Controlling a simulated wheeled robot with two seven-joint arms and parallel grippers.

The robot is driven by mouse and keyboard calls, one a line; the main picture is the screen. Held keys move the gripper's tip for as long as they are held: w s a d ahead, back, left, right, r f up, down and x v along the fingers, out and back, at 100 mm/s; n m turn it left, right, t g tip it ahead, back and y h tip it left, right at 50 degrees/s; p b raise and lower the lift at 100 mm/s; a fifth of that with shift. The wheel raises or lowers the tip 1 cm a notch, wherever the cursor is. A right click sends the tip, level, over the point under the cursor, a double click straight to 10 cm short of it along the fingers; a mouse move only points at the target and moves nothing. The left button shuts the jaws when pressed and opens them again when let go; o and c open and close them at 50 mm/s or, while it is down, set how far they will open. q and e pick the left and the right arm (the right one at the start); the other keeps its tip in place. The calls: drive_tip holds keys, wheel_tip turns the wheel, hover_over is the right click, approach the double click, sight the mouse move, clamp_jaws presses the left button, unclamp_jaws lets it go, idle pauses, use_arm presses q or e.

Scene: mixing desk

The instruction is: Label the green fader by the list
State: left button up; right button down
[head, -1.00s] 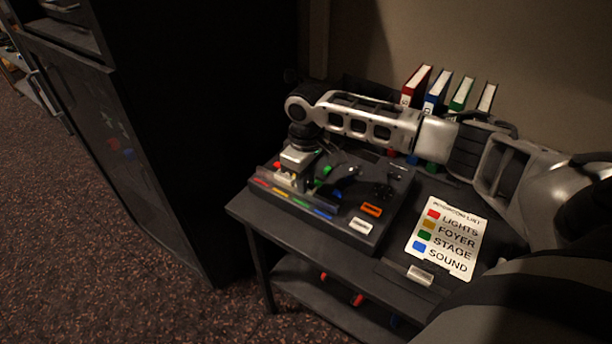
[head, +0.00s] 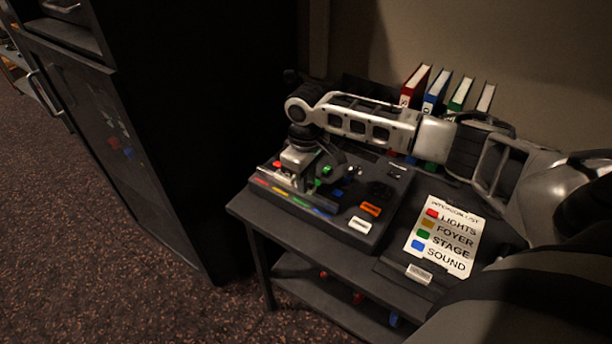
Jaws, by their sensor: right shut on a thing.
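The mixing desk (head: 330,231) stands on a dark table, with red, yellow, green and blue strips along its front edge. A green fader knob (head: 326,170) shows just right of my right gripper (head: 297,181). That gripper points down over the front left of the desk, near the green strip (head: 300,201). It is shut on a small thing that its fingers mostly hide. The list (head: 443,237) lies right of the desk: red LIGHTS, yellow-orange FOYER, green STAGE, blue SOUND. A white plate (head: 360,225) lies on the desk's front right corner. My left gripper is out of view.
An orange piece (head: 371,209) sits behind the white plate. Several binders (head: 437,90) stand at the wall behind my right arm. A tall black cabinet (head: 200,120) is on the left.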

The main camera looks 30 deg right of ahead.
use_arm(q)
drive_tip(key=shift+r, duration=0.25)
use_arm(e)
drive_tip(key=shift+f, duration=0.25)
idle(0.7)
drive_tip(key=c, duration=1.3)
unclamp_jaws()
drive_tip(key=shift+o, duration=0.2)
drive_tip(key=shift+w+r, duration=0.1)
drive_tip(key=shift+r, duration=0.5)
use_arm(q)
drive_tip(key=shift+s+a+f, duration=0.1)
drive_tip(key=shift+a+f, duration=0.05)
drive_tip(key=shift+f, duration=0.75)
use_arm(e)
wheel_tip(320, 180, up, 15)
drive_tip(key=shift+f, duration=0.15)
